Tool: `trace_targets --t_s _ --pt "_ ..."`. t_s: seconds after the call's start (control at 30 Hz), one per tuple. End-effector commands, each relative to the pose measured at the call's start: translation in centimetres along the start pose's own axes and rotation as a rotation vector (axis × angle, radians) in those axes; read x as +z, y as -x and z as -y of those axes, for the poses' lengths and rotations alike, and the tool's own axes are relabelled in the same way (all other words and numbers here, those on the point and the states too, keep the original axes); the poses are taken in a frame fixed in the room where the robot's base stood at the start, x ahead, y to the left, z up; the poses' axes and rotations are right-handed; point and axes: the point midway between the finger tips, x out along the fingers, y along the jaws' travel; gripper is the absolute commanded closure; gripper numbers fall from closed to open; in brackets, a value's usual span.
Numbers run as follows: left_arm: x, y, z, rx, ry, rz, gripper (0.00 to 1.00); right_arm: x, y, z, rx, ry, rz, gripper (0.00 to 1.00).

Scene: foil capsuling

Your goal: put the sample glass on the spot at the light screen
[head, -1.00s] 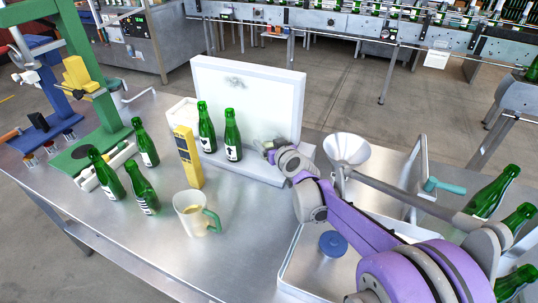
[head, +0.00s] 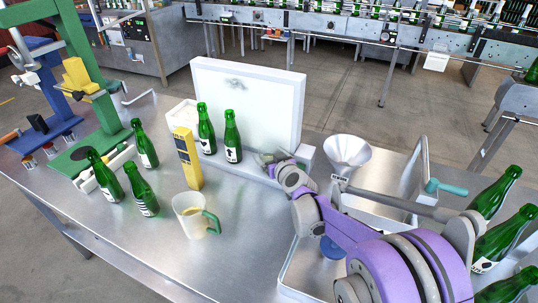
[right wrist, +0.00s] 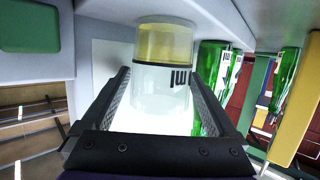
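The sample glass (right wrist: 162,85), clear with yellowish liquid at its base end, shows between the two fingers of my right gripper (right wrist: 160,75) in the right wrist view. That view is turned over, so the base is at the top. Both fingers appear to press on the glass sides. In the head view my right gripper (head: 265,158) is at the right front of the white light screen (head: 245,98), low over its base ledge. The glass is hidden there, and I cannot tell whether it touches the ledge. The spot is not visible. My left gripper is not in view.
Two green bottles (head: 232,138) stand before the screen, left of my gripper. A yellow meter (head: 187,160) and a jug (head: 192,215) stand nearer. A funnel (head: 347,152) is to the right. Several more bottles stand at left and right.

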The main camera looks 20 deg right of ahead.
Motion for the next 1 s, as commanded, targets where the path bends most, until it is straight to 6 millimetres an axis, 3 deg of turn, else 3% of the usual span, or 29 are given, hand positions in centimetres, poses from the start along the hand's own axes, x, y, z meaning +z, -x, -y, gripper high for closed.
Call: trace_targets --t_s 0.27,0.37,0.7,1.0 --pt "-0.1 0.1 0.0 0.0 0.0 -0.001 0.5 -0.3 0.4 0.0 0.0 0.0 0.0 0.06" --pt "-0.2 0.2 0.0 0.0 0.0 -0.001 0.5 -0.4 1.7 0.0 0.001 0.001 0.0 0.06" --pt "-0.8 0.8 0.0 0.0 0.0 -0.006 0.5 -0.4 8.7 -0.1 0.002 0.0 -0.001 0.06" --pt "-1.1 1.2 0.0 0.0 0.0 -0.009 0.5 -0.3 11.9 0.0 0.0 0.0 0.0 0.06"
